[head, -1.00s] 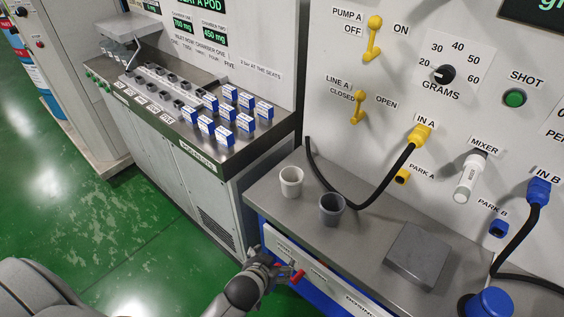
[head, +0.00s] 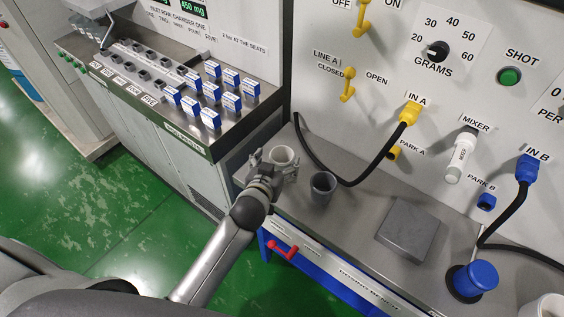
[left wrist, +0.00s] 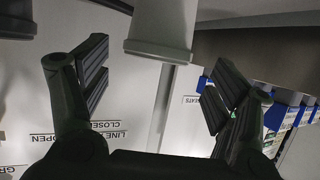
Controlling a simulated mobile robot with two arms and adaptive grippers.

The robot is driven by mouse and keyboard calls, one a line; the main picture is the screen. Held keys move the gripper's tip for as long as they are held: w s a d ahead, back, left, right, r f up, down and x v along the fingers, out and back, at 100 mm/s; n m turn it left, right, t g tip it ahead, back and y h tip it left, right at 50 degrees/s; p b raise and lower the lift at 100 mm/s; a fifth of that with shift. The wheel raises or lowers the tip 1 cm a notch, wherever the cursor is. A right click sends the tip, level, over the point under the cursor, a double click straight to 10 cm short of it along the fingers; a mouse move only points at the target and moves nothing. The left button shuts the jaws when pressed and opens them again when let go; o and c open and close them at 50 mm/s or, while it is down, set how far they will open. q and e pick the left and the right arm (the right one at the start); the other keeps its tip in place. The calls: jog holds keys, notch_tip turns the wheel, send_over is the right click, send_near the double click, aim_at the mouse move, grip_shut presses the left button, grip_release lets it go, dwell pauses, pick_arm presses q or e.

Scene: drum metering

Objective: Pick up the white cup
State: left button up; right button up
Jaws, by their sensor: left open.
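The white cup (head: 283,156) stands upright near the left end of the grey metal bench. My left gripper (head: 276,164) is open, low at the bench's left end, with a finger on either side of the cup. In the left wrist view a pale cup (left wrist: 161,28) shows at the top, in line with the gap between the open fingers (left wrist: 160,78). The fingers do not look closed on it. My right gripper is not in view.
A dark grey cup (head: 323,188) stands close to the right of the white cup. A black hose (head: 379,160) curves behind them to the yellow connector. A flat grey block (head: 408,229) and a blue-capped item (head: 473,279) are further right. A red handle (head: 283,250) is on the bench front.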

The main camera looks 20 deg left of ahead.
aim_at(285, 151)
pick_arm(q)
jog(key=shift+f+p+x, duration=0.15)
jog(key=shift+p+x, duration=0.1)
jog(key=shift+x, duration=1.05)
jog(key=shift+f+p+x, duration=0.2)
jog(key=shift+x, duration=1.05)
jog(key=shift+s+d, duration=0.1)
jog(key=shift+d, duration=0.1)
jog(key=c, duration=1.1)
jog(key=shift+r, duration=0.15)
